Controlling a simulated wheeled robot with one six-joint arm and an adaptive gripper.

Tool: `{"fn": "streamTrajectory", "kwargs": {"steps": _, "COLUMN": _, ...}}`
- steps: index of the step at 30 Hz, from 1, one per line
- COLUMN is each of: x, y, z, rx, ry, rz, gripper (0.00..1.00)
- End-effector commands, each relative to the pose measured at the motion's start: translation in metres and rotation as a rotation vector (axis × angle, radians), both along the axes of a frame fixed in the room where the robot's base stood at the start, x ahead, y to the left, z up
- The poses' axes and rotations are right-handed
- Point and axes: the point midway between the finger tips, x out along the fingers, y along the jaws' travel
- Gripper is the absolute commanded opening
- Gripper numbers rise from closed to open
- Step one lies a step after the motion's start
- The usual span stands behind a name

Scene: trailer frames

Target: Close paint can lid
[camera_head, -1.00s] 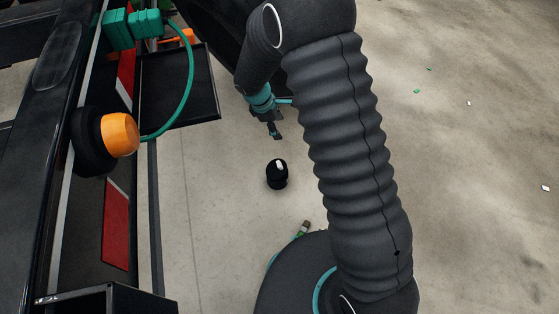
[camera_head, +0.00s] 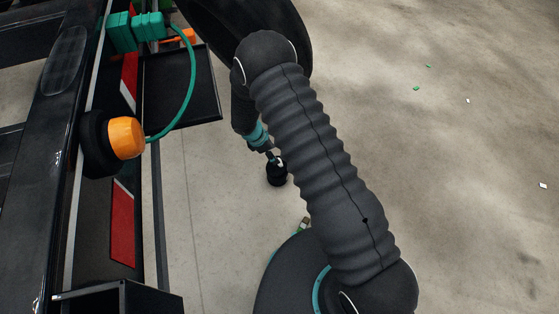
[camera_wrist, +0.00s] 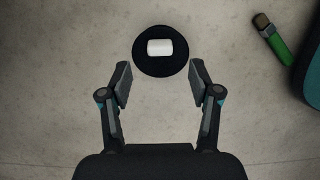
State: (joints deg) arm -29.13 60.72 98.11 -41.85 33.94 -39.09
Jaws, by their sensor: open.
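A small black round can (camera_head: 277,177) stands on the concrete floor left of my arm in the head view. In the wrist view its round dark top (camera_wrist: 160,70) shows from above, with a white block-like piece (camera_wrist: 160,47) on it. I cannot tell whether a separate lid is there or how it sits. My gripper (camera_wrist: 160,82) is open, its two fingers spread to either side of the can's near edge, with nothing between the pads that I can see held. In the head view my gripper (camera_head: 272,157) is just at the can's top and partly covers it.
A green brush-like item with a brown end (camera_wrist: 272,38) lies on the floor to the right; it also shows in the head view (camera_head: 304,223). A trailer with an orange lamp (camera_head: 126,138) and a black tray (camera_head: 185,85) stands at left.

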Motion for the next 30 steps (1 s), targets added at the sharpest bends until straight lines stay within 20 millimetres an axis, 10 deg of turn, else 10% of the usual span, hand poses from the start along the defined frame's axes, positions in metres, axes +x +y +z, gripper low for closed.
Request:
{"fn": "streamTrajectory", "kwargs": {"steps": 12, "x": 0.007, "y": -0.024, "z": -0.059, "rx": 0.000, "ry": 0.000, "rz": -0.002, "gripper": 0.62}}
{"fn": "streamTrajectory", "kwargs": {"steps": 25, "x": 0.008, "y": -0.027, "z": -0.067, "rx": 0.001, "ry": 0.000, "rz": -0.001, "gripper": 0.62}}
{"fn": "streamTrajectory", "kwargs": {"steps": 30, "x": 0.008, "y": -0.027, "z": -0.067, "rx": 0.001, "ry": 0.000, "rz": -0.001, "gripper": 0.23}}
